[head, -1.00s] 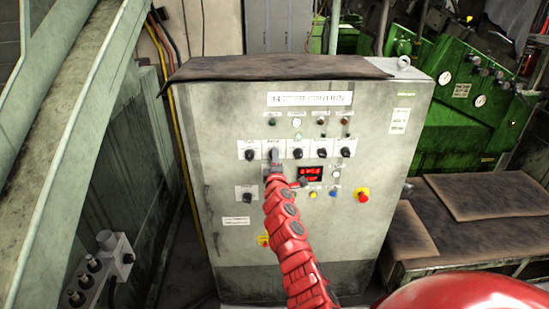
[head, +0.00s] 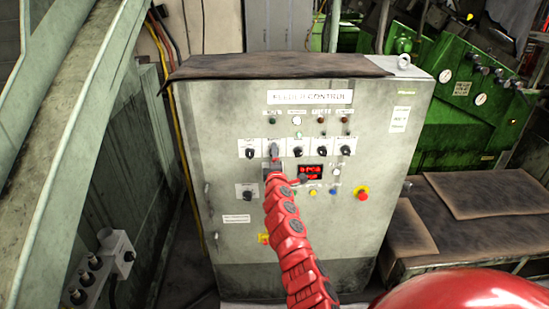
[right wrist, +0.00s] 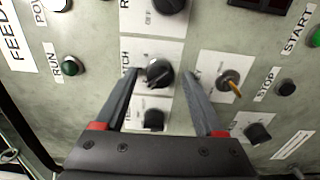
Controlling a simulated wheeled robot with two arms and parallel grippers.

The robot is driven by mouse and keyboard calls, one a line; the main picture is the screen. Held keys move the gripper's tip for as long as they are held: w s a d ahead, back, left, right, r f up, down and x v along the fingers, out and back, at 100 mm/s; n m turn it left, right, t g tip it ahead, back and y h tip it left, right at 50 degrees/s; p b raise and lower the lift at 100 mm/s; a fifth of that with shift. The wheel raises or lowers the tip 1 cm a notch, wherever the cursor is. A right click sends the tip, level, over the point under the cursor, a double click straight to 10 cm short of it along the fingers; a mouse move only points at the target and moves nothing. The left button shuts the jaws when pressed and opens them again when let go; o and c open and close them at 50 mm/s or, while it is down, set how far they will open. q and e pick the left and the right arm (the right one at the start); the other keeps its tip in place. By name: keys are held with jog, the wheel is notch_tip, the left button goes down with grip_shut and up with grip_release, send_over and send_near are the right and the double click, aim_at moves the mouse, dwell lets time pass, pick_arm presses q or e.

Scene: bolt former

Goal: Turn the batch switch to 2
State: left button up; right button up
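The batch switch (right wrist: 160,73) is a black rotary knob on a white plate whose label, partly hidden, shows "TCH" in the right wrist view. It sits in a row of similar knobs on the grey feeder control cabinet (head: 222,178). My right gripper (right wrist: 163,76) is open, with one finger on each side of this knob and a visible gap to it. In the head view, my right gripper (head: 274,153) covers the second knob from the left in that row. I cannot read the knob's position. My left gripper is not in view.
Neighbouring knobs (right wrist: 153,119) lie close beside the fingers. A switch with an orange tip (right wrist: 229,82) is just outside one finger. Green machinery (head: 455,120) stands at right.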

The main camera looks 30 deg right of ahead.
jog(key=shift+s, duration=0.1)
jog(key=b+v, duration=0.3)
jog(key=v, duration=1.4)
jog(key=shift+s, duration=0.15)
dwell(0.3)
